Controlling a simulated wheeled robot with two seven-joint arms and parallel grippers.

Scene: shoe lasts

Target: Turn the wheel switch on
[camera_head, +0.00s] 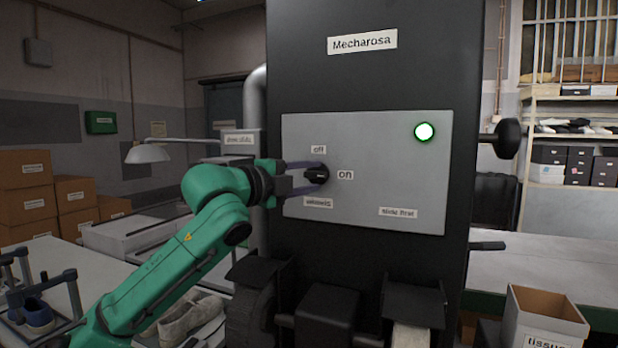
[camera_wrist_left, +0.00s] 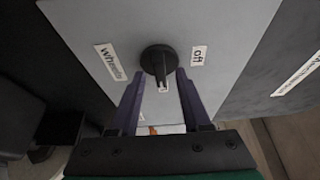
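The wheel switch is a black round knob (camera_head: 317,174) on the grey panel (camera_head: 370,190) of the black machine, also seen in the left wrist view (camera_wrist_left: 157,60). Its ridge lies level and points right toward the "on" label (camera_head: 345,175); the "off" label (camera_head: 319,149) is above. A round lamp (camera_head: 425,132) at the panel's upper right glows green. My left gripper (camera_head: 319,177) is open, its fingers apart above and below the knob. In the left wrist view the fingertips (camera_wrist_left: 158,77) flank the ridge with gaps visible. My right gripper is not in view.
A black round handwheel (camera_head: 508,139) sticks out at the machine's right side. Machine parts jut out below the panel. Shoes (camera_head: 190,318) lie at the lower left, cardboard boxes (camera_head: 25,190) at the far left. An open box (camera_head: 540,318) stands lower right.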

